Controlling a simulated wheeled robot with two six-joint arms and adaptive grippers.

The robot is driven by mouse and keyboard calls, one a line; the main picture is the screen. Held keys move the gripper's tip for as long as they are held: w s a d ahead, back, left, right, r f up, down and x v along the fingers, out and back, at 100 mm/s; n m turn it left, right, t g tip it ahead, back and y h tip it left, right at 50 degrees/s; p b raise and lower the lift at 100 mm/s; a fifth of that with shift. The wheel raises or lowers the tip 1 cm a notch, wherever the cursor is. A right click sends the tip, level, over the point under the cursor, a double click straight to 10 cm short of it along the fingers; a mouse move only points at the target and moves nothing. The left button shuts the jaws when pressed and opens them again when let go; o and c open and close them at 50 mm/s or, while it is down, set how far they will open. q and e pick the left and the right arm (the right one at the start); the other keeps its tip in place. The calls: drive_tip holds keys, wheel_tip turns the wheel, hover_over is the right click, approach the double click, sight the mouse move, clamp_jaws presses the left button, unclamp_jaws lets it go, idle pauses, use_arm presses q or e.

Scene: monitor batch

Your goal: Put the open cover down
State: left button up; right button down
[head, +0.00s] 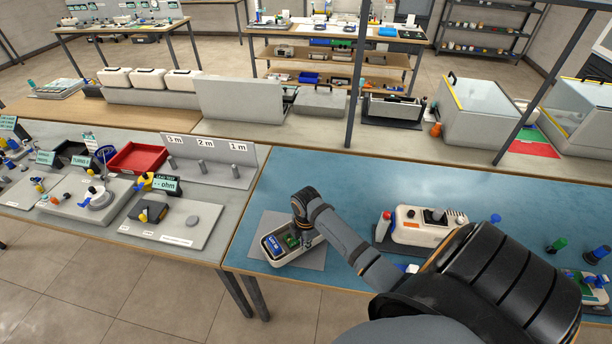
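A cream, open-topped case (270,252) lies on a grey mat (321,258) at the left front of the blue table. A blue label and a green board show inside it. My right gripper (305,240) points down at the right part of this case. The wrist hides part of the case, and the fingertips are too small and covered to show whether they are open or shut, or whether they touch it. I cannot make out a separate raised cover on the case. My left gripper is not in view.
A cream device (425,227) with a dark knob stands right of my forearm, beside a red-topped item (384,224). A grey bench (232,232) with a lever fixture (95,197) adjoins on the left. The blue top behind my gripper is clear.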

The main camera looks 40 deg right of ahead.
wheel_tip(320, 180, down, 2)
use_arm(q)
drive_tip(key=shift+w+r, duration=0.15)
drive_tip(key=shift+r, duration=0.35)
use_arm(e)
drive_tip(key=shift+f, duration=0.2)
drive_tip(key=c, duration=2)
unclamp_jaws()
drive_tip(key=shift+s+f, duration=0.1)
drive_tip(key=shift+c, duration=0.2)
drive_tip(key=o, duration=0.5)
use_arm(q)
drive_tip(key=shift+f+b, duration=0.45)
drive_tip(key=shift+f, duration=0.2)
use_arm(e)
wheel_tip(320, 180, up, 12)
drive_tip(key=shift+s+r, duration=0.15)
